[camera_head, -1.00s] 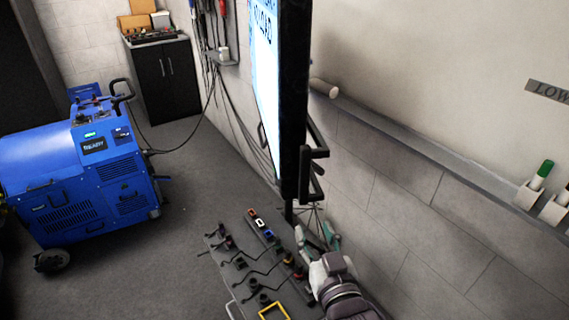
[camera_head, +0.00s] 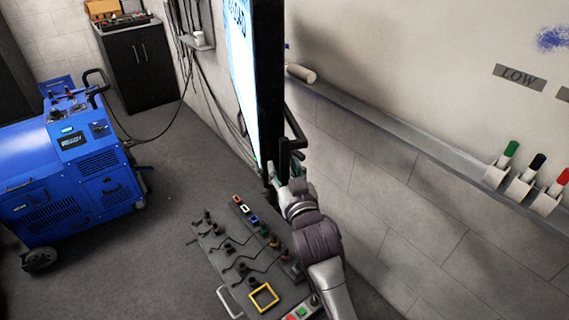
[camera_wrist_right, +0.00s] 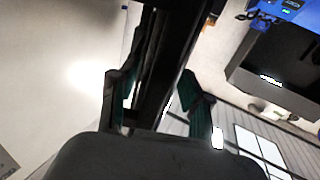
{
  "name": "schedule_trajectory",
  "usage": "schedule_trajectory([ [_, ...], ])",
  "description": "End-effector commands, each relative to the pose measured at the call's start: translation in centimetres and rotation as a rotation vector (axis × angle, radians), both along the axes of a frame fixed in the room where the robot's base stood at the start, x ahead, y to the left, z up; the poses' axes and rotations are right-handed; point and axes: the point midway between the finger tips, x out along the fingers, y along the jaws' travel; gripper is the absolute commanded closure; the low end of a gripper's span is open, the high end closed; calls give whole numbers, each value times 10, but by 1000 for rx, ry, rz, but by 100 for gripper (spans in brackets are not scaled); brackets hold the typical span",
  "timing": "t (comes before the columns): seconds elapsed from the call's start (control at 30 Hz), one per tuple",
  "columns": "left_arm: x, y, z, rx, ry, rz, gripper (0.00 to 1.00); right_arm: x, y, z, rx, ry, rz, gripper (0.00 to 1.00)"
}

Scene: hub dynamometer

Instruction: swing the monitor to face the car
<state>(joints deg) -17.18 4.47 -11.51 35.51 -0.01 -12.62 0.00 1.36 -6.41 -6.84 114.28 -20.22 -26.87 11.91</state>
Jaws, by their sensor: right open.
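The monitor (camera_head: 268,85) stands almost edge-on in the head view, its lit screen turned to the left and its dark frame to the right. A black bar handle (camera_head: 296,128) sticks out from its lower right side. My right gripper (camera_head: 284,166) is up at the lower end of this handle. In the right wrist view its two green-tipped fingers (camera_wrist_right: 155,88) are apart, with a dark bar running between them. I cannot tell whether either finger touches it. My left gripper is out of view. No car can be made out.
A tool cart (camera_head: 225,262) with sockets and a yellow frame stands below my right arm. A blue wheeled machine (camera_head: 65,175) is on the left, a black cabinet (camera_head: 140,60) behind it. A whiteboard ledge (camera_head: 400,135) with markers runs along the right wall. Floor between machine and cart is clear.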

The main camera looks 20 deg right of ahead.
Motion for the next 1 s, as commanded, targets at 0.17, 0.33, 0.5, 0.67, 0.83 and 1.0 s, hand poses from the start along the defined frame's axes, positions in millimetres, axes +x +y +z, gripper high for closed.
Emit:
schedule_trajectory([
  [0.17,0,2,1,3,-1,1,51,5,0,0,0,-1,0,52],
  [0.33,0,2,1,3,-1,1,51,5,0,0,0,-1,0,52],
  [0.5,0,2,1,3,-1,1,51,5,0,0,0,0,0,77],
  [0.67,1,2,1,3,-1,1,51,5,0,0,0,0,0,100],
  [0.83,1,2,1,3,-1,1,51,5,0,0,0,0,0,100],
  [1.0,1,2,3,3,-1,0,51,5,-4,0,-2,1,-1,100],
])
